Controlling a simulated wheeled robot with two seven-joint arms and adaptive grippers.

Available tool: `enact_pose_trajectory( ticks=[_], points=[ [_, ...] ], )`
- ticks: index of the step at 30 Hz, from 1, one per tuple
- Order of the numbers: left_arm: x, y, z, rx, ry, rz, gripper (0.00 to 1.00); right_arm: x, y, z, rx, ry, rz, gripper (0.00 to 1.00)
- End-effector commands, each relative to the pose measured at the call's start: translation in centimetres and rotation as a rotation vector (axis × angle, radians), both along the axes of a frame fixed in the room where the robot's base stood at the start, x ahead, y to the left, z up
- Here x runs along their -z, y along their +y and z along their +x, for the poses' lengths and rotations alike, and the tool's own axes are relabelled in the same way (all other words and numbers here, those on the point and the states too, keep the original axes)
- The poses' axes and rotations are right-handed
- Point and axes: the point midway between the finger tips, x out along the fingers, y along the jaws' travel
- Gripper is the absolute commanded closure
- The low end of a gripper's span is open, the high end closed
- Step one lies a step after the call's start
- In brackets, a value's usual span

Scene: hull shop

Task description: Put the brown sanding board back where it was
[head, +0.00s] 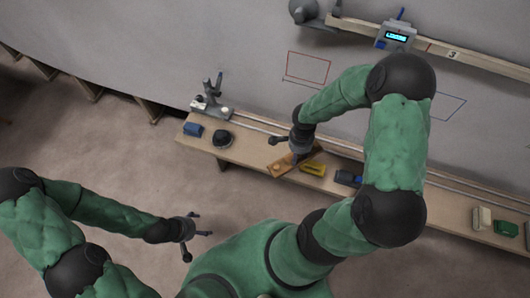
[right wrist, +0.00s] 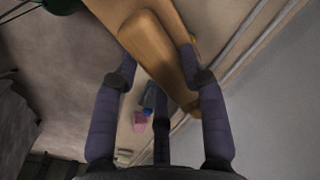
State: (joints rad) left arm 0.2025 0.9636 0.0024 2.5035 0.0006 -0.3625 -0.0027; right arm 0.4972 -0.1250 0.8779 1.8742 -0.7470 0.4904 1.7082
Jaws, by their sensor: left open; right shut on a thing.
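The brown sanding board (head: 281,169) is at my right gripper, over the wooden bench (head: 245,152) along the hull wall. My right gripper (head: 296,154) is shut on it. In the right wrist view the long, rounded brown board (right wrist: 155,50) lies between the fingers of my right gripper (right wrist: 160,75). Whether the board touches the bench is hard to tell. My left gripper (head: 197,230) is open and empty, over the floor in front of the bench.
On the bench stand a blue block (head: 193,130), a black round thing (head: 223,138) and a metal stand (head: 211,103) at left. A yellow thing (head: 313,169) lies close right of the board, then a dark blue one (head: 347,178). Cream (head: 482,217) and green (head: 507,229) blocks sit far right.

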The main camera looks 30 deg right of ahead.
Motion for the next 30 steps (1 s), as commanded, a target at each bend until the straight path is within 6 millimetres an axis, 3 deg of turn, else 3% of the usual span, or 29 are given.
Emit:
enact_pose_trajectory(
  ticks=[8, 20, 24, 30],
  points=[
    [0.2, 0.0, 0.0, 0.0, 0.0, 0.0, 0.23, 0.5, 0.5, 1.8, 0.114, -0.039, -0.001, 0.86],
    [2.1, 0.0, 0.0, 0.0, 0.0, 0.0, 0.23, 4.3, 3.9, 9.1, 0.11, -0.037, -0.002, 0.86],
    [3.0, 0.0, 0.0, 0.0, 0.0, 0.0, 0.23, 6.8, 4.6, 10.7, 0.112, -0.035, -0.001, 0.86],
    [3.7, 0.0, 0.0, 0.0, 0.0, 0.0, 0.23, 8.9, 5.4, 12.4, 0.111, -0.036, -0.002, 0.86]
  ],
)
